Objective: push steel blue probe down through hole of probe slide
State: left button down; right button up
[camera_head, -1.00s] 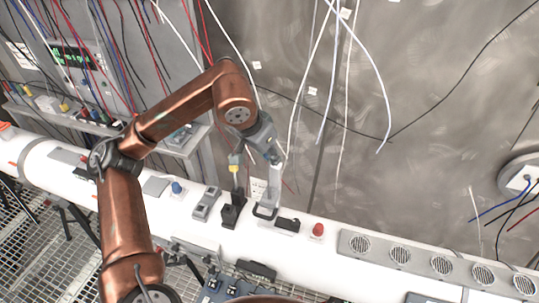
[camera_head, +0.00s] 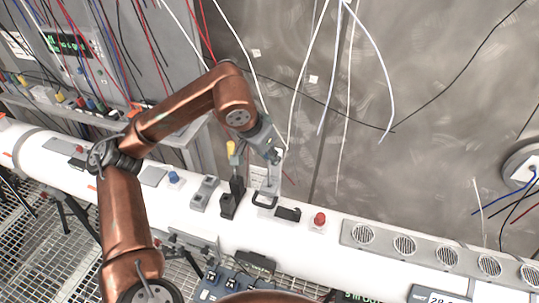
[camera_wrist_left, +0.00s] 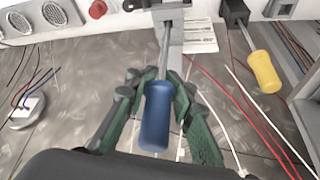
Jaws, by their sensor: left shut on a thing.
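The steel blue probe (camera_wrist_left: 158,115) has a blue handle and a thin grey shaft that runs to the probe slide (camera_wrist_left: 172,45). My left gripper (camera_wrist_left: 158,88) is shut on the blue handle. In the head view the left gripper (camera_head: 271,150) is above the slide, a grey upright (camera_head: 270,180) with a black part at its foot on the white tube. The gripper mostly hides the probe there. Whether the tip is inside the hole is not clear. My right gripper is out of view.
A yellow-handled probe (camera_wrist_left: 263,70) stands in a black holder (camera_head: 232,196) just left of the slide in the head view. A red button (camera_head: 319,219) and round vents (camera_head: 404,244) are to the right. Loose wires (camera_head: 325,80) hang nearby.

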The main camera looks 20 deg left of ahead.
pick_arm(q)
jog(key=b, duration=0.4)
send_over(268, 184)
jog(key=shift+f, duration=3)
jog(key=shift+w+d+f+b, duration=0.1)
jog(key=shift+w+f+b, duration=0.05)
jog(key=shift+f+b, duration=1.55)
jog(key=shift+w+f+b, duration=0.15)
jog(key=shift+f+b, duration=1.2)
jog(key=shift+f, duration=0.55)
jog(key=c, duration=1.6)
grip_release()
jog(key=v, duration=1.2)
